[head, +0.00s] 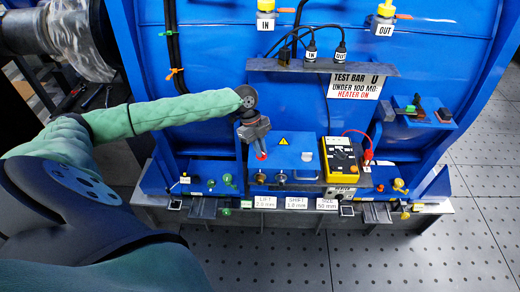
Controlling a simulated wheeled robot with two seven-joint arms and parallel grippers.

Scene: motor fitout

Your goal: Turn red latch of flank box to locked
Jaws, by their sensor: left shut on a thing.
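The flank box (297,153) is a blue box with a yellow warning triangle, low on the front of the big blue motor housing. The red latch (261,157) shows as a small red spot at the box's upper left. My left gripper (259,150) points down at it, with its fingertips shut on the latch. The fingers hide most of the latch, so its turned position cannot be told. My right gripper is not in view.
A yellow multimeter (341,160) stands just right of the box, with a red lead beside it. A shelf (322,67) with black cables and a test bar sign (355,86) sit above. Knobs and labels line the front ledge. The perforated floor (420,255) is clear.

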